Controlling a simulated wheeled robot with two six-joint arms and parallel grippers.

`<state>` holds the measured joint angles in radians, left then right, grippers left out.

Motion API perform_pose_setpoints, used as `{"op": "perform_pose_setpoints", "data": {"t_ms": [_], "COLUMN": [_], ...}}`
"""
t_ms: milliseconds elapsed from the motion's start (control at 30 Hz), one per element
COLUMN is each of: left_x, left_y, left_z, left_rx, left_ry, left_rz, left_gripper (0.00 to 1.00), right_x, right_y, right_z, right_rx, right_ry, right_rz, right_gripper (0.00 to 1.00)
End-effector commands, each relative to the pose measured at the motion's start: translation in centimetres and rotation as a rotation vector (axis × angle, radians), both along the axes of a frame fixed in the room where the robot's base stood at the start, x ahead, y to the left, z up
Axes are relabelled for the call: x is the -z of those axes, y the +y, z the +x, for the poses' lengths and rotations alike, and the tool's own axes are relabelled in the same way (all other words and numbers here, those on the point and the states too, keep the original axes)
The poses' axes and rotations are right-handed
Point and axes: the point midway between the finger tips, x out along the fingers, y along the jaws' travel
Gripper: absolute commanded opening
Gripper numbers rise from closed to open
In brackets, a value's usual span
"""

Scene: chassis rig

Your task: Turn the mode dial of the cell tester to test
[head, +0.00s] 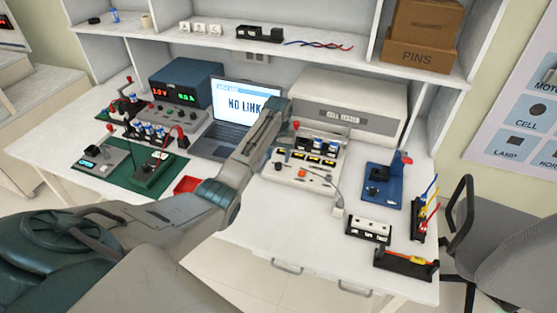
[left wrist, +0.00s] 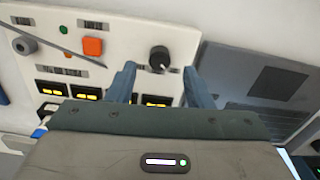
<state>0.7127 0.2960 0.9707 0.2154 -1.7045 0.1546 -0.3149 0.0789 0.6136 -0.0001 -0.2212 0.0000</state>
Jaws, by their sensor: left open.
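The cell tester (head: 318,178) is a white sloped panel with yellow displays and an orange button, right of the laptop. Its mode dial is a round black knob with a pale pointer mark, seen close up in the left wrist view (left wrist: 158,58). My left gripper (left wrist: 160,68) is open, its two blue-grey fingers on either side of the dial in the picture. I cannot tell whether they touch it. In the head view my left gripper (head: 268,150) is over the tester's left part, largely hidden by my forearm. My right gripper is not in view.
An open laptop (head: 232,118) stands left of the tester, beside a power supply (head: 185,85). A blue fixture (head: 380,186) and a white block holder (head: 368,229) are to the right. The bench's front right is partly clear.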

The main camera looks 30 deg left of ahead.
Motion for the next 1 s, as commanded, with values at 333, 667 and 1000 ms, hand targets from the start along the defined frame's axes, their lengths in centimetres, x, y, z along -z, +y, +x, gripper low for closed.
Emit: {"op": "perform_pose_setpoints", "data": {"t_ms": [333,667,1000], "left_x": [3.7,3.9,3.8], "left_y": [0.0,0.0,0.0], "left_z": [0.0,0.0,0.0], "left_rx": [0.000,0.000,0.004], "left_ry": [0.000,-0.001,-0.001], "left_rz": [0.000,0.000,0.000], "left_gripper": [0.47,0.37,0.02], "right_x": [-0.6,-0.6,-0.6], "right_y": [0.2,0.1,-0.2], "right_z": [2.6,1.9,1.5], "right_rx": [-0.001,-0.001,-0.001], "right_ry": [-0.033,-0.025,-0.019], "right_rz": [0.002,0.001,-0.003], "right_gripper": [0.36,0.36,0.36]}}
